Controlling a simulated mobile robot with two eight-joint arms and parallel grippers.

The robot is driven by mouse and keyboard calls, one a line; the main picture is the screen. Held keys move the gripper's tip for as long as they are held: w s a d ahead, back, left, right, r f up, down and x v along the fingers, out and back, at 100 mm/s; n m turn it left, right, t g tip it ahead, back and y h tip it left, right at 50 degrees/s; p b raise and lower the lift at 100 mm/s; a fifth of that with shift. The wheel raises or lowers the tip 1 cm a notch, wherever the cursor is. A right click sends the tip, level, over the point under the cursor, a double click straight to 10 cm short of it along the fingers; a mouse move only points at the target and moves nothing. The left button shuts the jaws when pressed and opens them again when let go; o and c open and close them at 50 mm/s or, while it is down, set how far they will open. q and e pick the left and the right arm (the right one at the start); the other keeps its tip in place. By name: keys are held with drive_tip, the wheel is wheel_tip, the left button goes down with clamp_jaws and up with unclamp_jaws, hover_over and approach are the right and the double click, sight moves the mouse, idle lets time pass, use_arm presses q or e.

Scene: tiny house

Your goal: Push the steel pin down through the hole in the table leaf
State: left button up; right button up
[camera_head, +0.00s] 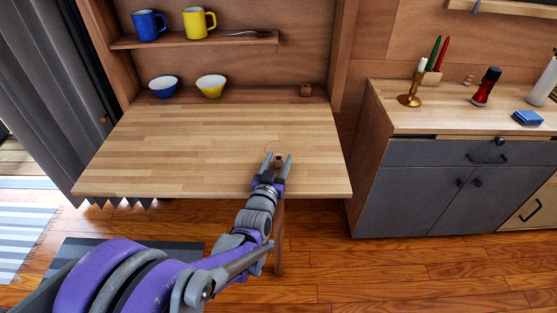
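The table leaf (170,150) is a light wood board, lying level below the wall niche. My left gripper (279,157) is over its front right part, with its two fingertips apart. A small brown thing (279,161) shows between the fingers; I cannot tell whether they touch it. A thin dark curved line shows on the leaf just left of the fingertips. No steel pin or hole can be made out; the gripper may hide them. My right gripper is not in view.
A shelf (180,41) above holds two mugs. A grey cabinet (410,180) stands right. The leaf's left half is clear.

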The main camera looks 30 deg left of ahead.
use_arm(q)
drive_tip(key=shift+o, duration=0.4)
drive_tip(key=p+v, duration=0.1)
drive_tip(key=v, duration=1)
drive_tip(key=shift+w+d+r, duration=0.1)
drive_tip(key=shift+w, duration=0.05)
